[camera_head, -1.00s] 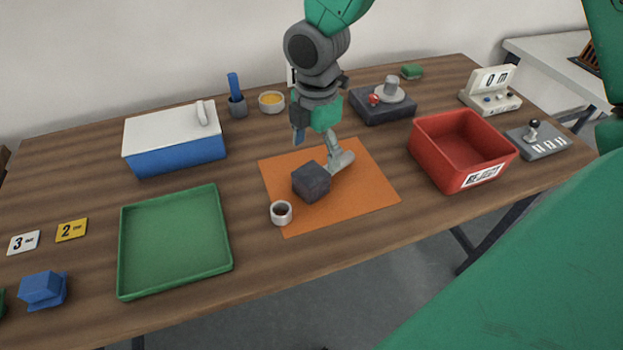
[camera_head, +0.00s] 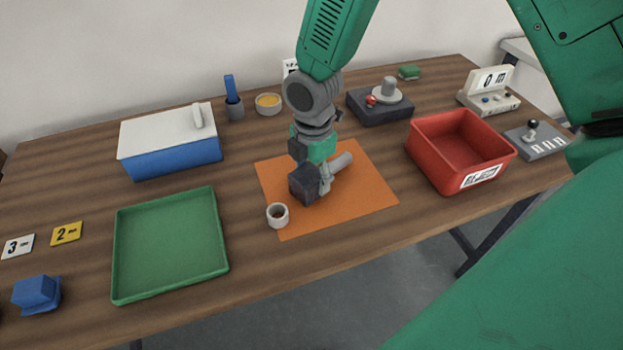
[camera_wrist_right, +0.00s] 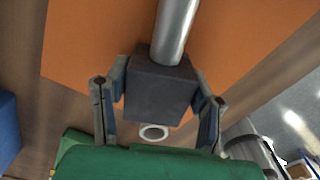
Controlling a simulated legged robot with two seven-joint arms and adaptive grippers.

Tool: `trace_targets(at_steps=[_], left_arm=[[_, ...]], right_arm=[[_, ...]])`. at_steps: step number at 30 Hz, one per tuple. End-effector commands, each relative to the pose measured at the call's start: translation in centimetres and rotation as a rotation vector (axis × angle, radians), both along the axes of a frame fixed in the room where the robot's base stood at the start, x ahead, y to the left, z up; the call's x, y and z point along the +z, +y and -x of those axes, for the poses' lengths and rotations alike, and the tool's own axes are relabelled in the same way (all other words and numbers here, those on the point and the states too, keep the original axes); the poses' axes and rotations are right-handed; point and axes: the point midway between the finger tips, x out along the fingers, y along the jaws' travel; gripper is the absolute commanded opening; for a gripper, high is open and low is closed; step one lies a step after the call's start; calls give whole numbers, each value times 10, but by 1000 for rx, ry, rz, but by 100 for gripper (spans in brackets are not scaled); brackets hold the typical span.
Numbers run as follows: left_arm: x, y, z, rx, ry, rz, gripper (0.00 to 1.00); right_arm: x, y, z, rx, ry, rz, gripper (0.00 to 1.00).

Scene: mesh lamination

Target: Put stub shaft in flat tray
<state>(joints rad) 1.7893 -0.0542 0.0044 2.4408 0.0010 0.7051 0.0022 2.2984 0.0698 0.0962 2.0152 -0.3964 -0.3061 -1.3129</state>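The stub shaft appears to be the silver cylinder (camera_head: 341,164) joined to a dark square block (camera_head: 303,186); it lies on the orange mat (camera_head: 355,205). In the right wrist view the cylinder (camera_wrist_right: 174,35) runs upward from the block (camera_wrist_right: 158,90). My right gripper (camera_head: 313,178) is down at the block, its fingers one on each side. I cannot tell whether they touch it. In the head view one finger is hidden behind the block. The green flat tray (camera_head: 170,245) is empty, left of the mat. My left gripper is not in view.
A small white ring-like cup (camera_head: 278,215) stands close in front of the block. A red bin (camera_head: 440,168) is to the right, and a blue box with a white lid (camera_head: 170,155) is behind the tray. Bare wood lies between tray and mat.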

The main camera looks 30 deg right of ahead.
Motion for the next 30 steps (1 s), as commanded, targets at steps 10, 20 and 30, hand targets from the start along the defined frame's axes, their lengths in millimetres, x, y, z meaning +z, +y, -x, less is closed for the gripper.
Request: trace_targets(at_steps=[10, 20, 30], left_arm=[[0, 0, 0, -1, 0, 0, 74], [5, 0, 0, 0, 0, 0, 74], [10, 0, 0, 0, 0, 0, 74]], right_arm=[[0, 0, 0, 0, 1, 2, 0], [49, 1, -1, 0, -6, 0, 0], [97, 1, -1, 0, -1, 1, 0]])
